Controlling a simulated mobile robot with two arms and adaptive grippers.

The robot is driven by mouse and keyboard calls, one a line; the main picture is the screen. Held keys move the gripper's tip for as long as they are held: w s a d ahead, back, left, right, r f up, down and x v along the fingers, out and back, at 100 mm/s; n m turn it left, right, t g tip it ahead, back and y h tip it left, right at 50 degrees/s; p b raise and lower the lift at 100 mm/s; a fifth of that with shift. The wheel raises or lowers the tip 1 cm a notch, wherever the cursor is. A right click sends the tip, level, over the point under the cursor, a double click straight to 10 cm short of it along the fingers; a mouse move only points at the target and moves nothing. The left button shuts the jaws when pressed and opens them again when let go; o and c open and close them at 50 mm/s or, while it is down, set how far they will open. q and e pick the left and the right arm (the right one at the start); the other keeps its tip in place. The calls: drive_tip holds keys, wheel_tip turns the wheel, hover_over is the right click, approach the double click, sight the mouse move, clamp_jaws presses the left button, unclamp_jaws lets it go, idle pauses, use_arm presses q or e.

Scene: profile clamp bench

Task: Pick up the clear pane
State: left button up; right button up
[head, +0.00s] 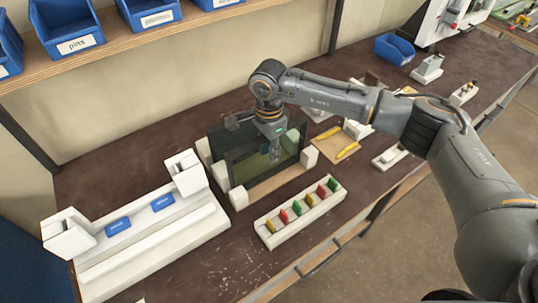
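My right gripper (273,150) points down from above at the rack in the middle of the bench. Its fingertips are close to the upright panes and small in the picture; I cannot tell whether they are open or shut on a pane edge. The rack (239,198) has pale end blocks and a wooden base. Upright panes stand in it, one dark and one see-through with a greenish tint. The see-through one looks like the clear pane (246,171); the gripper partly overlaps it. My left gripper is not in view.
A white clamp fixture (160,240) with blue labelled pieces stands at the left. A white strip (309,218) with several coloured pieces lies in front of the rack. A wooden tray (333,149) with yellow pieces is to the right. Blue bins (66,27) sit on the shelf above.

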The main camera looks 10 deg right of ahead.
clamp_jaws()
drive_tip(key=shift+r, duration=0.1)
drive_tip(key=shift+w+r, duration=0.1)
